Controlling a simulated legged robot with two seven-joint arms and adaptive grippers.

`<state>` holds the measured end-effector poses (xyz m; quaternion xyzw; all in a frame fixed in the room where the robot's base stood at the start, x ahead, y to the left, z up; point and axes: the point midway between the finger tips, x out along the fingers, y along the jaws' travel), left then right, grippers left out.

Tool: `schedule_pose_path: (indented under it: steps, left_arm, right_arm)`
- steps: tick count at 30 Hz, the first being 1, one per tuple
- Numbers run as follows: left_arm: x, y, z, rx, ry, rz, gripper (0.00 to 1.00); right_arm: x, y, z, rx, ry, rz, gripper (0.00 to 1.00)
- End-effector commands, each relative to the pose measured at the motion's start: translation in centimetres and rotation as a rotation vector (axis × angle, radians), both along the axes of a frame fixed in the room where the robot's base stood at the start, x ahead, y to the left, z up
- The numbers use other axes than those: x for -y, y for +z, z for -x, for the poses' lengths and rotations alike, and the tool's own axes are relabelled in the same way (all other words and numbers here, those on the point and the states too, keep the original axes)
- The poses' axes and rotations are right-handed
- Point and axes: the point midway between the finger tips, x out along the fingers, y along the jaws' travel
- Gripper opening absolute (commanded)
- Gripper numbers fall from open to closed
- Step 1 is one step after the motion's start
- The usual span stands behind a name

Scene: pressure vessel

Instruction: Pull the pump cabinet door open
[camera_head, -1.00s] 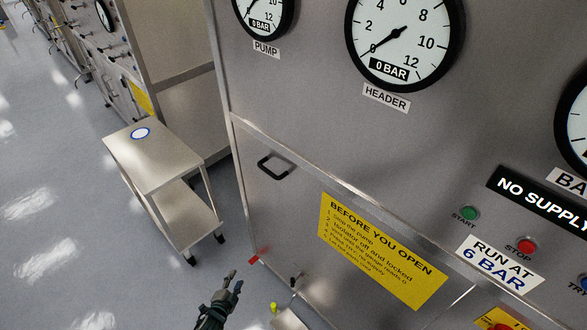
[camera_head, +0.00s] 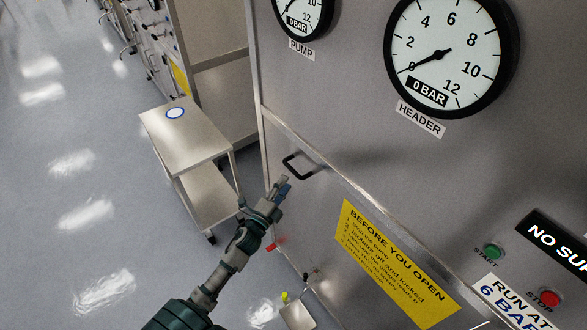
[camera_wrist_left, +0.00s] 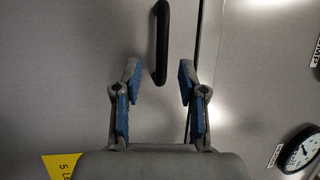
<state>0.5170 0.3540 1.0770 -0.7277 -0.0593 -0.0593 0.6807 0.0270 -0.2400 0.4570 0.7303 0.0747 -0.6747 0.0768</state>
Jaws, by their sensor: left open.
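The grey pump cabinet door (camera_head: 318,208) appears shut, below the gauge panel. Its black handle (camera_head: 298,166) is at the door's upper left. My left gripper (camera_head: 281,187) is just below and left of the handle in the head view. In the left wrist view the handle (camera_wrist_left: 161,42) stands upright in the picture, ahead of and between the two open blue-padded fingers (camera_wrist_left: 158,82). Nothing is held, and I cannot tell whether the fingertips reach past the handle's end. My right gripper is in neither view.
A yellow "BEFORE YOU OPEN" sign (camera_head: 393,262) is on the door. A steel cart (camera_head: 187,138) with a blue-ringed disc stands to the left. A red tag (camera_head: 274,247) and a small yellow object (camera_head: 285,297) are low near the cabinet. Floor at left is clear.

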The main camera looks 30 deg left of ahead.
Motion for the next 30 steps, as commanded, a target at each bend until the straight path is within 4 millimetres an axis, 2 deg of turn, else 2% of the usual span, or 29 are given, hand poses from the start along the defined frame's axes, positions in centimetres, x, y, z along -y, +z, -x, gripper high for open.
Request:
schedule_pose_path:
  steps: [3, 9, 14, 22, 27, 30]
  left_arm:
    - [-0.1, 0.7, -2.7, 0.001, 0.001, 0.000, 0.41]
    - [-0.1, 1.0, -5.6, 0.000, 0.000, 0.002, 0.41]
    - [-0.1, 1.1, -6.6, -0.001, 0.000, 0.002, 0.41]
    - [-0.1, 1.1, -6.6, -0.001, 0.000, 0.002, 0.41]
    - [-0.1, 1.0, -6.6, -0.001, 0.000, 0.002, 0.00]
    - [-0.1, 1.0, -6.6, -0.003, -0.001, 0.003, 0.00]
  right_arm:
    - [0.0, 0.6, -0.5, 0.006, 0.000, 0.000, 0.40]
    - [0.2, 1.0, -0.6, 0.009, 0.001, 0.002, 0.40]
    - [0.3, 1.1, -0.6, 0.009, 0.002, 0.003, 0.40]
    - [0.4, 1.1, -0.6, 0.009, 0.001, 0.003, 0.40]
    - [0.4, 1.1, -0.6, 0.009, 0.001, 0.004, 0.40]
    - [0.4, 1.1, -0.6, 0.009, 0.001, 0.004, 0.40]
